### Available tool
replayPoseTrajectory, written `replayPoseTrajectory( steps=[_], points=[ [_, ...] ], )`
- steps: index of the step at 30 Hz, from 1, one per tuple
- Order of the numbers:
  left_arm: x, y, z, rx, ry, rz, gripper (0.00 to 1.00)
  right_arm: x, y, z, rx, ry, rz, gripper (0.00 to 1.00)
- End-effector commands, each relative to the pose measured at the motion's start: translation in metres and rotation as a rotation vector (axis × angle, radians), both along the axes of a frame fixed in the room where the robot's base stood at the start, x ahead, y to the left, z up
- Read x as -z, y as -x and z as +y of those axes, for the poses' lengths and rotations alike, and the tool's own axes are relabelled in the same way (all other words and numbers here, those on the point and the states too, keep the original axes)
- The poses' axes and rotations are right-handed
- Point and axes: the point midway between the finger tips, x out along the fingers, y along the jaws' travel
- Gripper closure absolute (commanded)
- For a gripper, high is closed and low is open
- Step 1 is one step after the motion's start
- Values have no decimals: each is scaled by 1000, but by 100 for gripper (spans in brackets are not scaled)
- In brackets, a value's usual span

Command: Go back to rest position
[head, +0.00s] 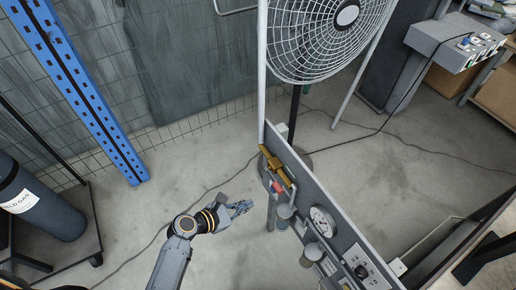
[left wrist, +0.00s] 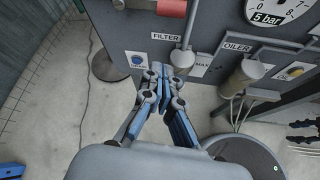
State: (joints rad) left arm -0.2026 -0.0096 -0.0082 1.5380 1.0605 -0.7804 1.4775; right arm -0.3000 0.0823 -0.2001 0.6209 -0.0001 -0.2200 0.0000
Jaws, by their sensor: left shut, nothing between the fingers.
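My left gripper (head: 240,207) is shut and empty, in front of the left part of a grey panel (head: 331,222). In the left wrist view the left gripper's fingertips (left wrist: 172,74) meet just below the FILTER label (left wrist: 166,37), near the filter's metal bowl (left wrist: 182,58). I cannot tell whether they touch the panel. My right gripper does not show in the head view. Dark finger-like shapes at the right edge of the left wrist view may be it, but are too small to tell.
The panel carries a brass valve (head: 274,157), a red part (head: 278,187), a gauge (head: 322,221) and an oiler (left wrist: 243,76). A large fan (head: 318,40) stands behind. A blue post (head: 82,88) and a gas cylinder (head: 38,200) stand left. Floor between is clear except for cables.

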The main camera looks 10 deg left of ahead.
Motion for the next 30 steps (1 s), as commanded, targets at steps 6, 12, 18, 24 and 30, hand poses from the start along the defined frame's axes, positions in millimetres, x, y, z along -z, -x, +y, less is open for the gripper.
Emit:
replayPoseTrajectory(
  steps=[6,12,18,24,30],
  points=[
    [5,2,1,5,-14,0,100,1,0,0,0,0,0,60],
    [83,36,16,123,-274,-13,100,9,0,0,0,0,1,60],
    [206,120,52,498,-744,-68,100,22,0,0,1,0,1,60],
    [300,231,99,1091,-1129,-189,100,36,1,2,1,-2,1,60],
    [348,326,137,1689,-1290,-383,100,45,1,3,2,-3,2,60]
  ],
)
